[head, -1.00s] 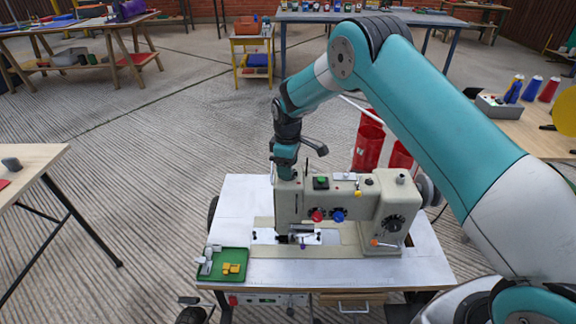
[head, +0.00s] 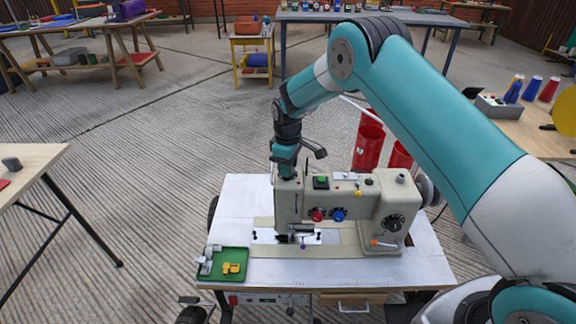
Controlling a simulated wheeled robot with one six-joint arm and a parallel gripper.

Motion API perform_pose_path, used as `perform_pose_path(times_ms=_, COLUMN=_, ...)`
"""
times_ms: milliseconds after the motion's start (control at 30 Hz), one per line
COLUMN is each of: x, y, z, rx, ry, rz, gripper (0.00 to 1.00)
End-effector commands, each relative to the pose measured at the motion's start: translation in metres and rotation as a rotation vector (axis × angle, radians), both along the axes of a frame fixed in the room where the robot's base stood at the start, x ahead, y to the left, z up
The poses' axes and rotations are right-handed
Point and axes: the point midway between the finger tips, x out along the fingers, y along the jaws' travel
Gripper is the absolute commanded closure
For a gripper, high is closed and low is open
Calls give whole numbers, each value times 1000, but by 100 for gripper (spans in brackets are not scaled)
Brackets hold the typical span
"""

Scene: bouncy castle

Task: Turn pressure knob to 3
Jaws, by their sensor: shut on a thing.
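A beige sewing machine (head: 346,212) stands on a white-topped table. My gripper (head: 286,175) points down at the top of the machine's left end. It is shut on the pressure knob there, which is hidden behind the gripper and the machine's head. I cannot read the knob's number or mark.
A green tray (head: 234,277) with grey and yellow parts lies at the table's (head: 424,268) front left. A green button (head: 321,182) sits on the machine near my gripper. Red bins (head: 368,143) stand behind the machine.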

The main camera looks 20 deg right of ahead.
Motion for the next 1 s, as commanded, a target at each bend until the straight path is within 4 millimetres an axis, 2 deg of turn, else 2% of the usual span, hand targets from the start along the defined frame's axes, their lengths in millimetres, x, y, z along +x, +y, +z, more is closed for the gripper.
perform_pose_path(times_ms=700, x=0, y=0, z=1, rx=0, ry=0, rz=-634, gripper=89)
perform_pose_path(times_ms=1000, x=0, y=0, z=1, rx=0, ry=-1, rz=-832, gripper=89)
